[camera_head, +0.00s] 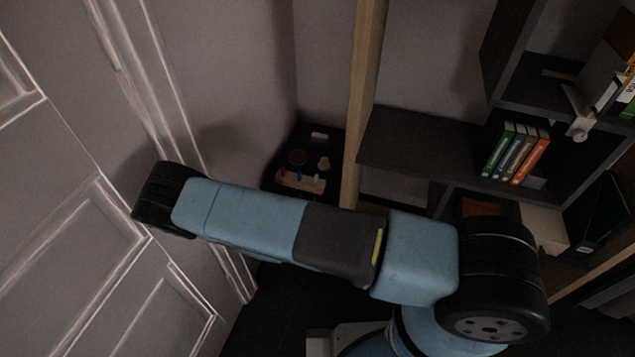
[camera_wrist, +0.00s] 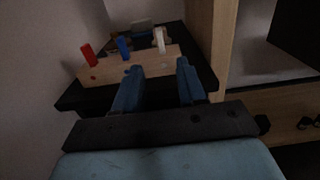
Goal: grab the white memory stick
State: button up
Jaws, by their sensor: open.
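The white memory stick (camera_wrist: 160,41) stands upright at the right end of a pale wooden block (camera_wrist: 105,72) in the wrist view. A blue stick (camera_wrist: 123,48) stands near the middle and a red stick (camera_wrist: 88,55) at the left. My gripper (camera_wrist: 159,67) is open and empty, its two blue fingers pointing toward the block. The white stick shows beyond the fingertips, roughly between them; the exact distance is unclear. In the head view the white stick (camera_head: 316,177) and block (camera_head: 299,183) are small, behind my arm. I cannot make out my gripper there.
The block stands on a small dark table (camera_head: 331,151) in the corner, with a few small items behind it. A wooden shelf post (camera_head: 358,110) rises close on the right. A wall is close on the left. A shelf holds several books (camera_head: 515,152) farther right.

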aim_at(315, 182)
jog(key=x, duration=1.1)
jog(key=shift+r, duration=0.1)
jog(key=shift+c, duration=0.3)
grip_shut()
